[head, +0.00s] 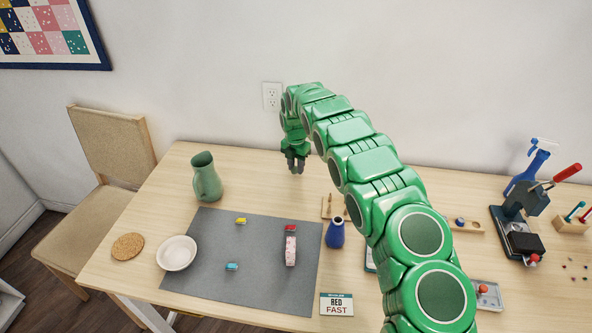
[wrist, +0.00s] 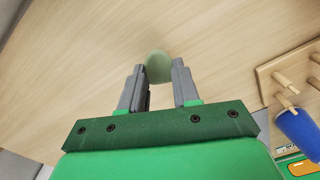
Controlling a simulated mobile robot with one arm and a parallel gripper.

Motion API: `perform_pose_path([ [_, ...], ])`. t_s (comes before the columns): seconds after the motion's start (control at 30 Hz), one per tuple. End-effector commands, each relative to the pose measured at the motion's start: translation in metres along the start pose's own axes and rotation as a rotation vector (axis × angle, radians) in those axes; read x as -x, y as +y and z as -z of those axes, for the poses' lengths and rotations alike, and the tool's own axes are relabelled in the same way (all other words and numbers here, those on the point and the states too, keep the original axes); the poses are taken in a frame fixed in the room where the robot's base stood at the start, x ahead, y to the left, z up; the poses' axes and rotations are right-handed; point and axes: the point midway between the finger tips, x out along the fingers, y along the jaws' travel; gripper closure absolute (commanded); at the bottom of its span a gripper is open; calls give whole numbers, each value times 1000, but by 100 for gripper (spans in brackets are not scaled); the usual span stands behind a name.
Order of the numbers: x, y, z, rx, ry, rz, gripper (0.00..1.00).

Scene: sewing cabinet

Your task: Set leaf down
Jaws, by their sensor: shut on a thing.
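My gripper (head: 295,168) is above the back middle of the wooden table, behind the grey mat. In the wrist view my gripper (wrist: 159,75) is shut on a pale green, rounded thing, apparently the leaf (wrist: 158,67), which sits between the fingertips. Its far end shows beyond the fingers, and the rest is partly hidden by them. In the head view I cannot make the leaf out at the fingertips. Bare table shows behind it in the wrist view; I cannot tell how high above the wood it is.
The grey mat (head: 210,260) holds a few small coloured pieces. A green jug (head: 205,178) and white bowl (head: 177,253) stand to the left. The table's back middle is clear.

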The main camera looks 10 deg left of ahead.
Motion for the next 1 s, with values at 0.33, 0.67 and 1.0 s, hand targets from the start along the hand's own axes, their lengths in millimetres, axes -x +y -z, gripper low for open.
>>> perform_pose_path([
  [0.33, -21, 1, 0, 1, 0, 0, 97],
  [0.67, -23, 1, 1, 1, 1, 0, 54],
  [1.0, -23, 0, 0, 1, 1, 0, 44],
])
